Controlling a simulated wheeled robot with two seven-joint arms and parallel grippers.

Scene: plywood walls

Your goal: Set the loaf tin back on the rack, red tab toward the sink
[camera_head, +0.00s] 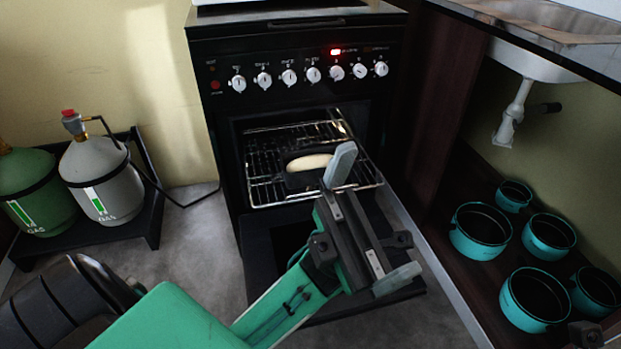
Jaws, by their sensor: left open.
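The loaf tin (295,181) is dark and holds a pale loaf (308,162). It sits on the wire rack (262,192) that extends from the open oven. No red tab shows on it; its right end is partly hidden behind my left gripper's finger. My left gripper (370,222) is open and empty, in front of the rack and to the right of the tin, its fingers spread wide. I cannot tell if the upper finger touches the tin. The sink (538,50) is at the upper right.
The black oven (300,92) has white knobs and a lit red indicator; its door (262,232) is lowered below the rack. Several teal pots (480,232) stand on the shelf under the sink. Grey (100,178) and green (38,190) gas bottles stand at left.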

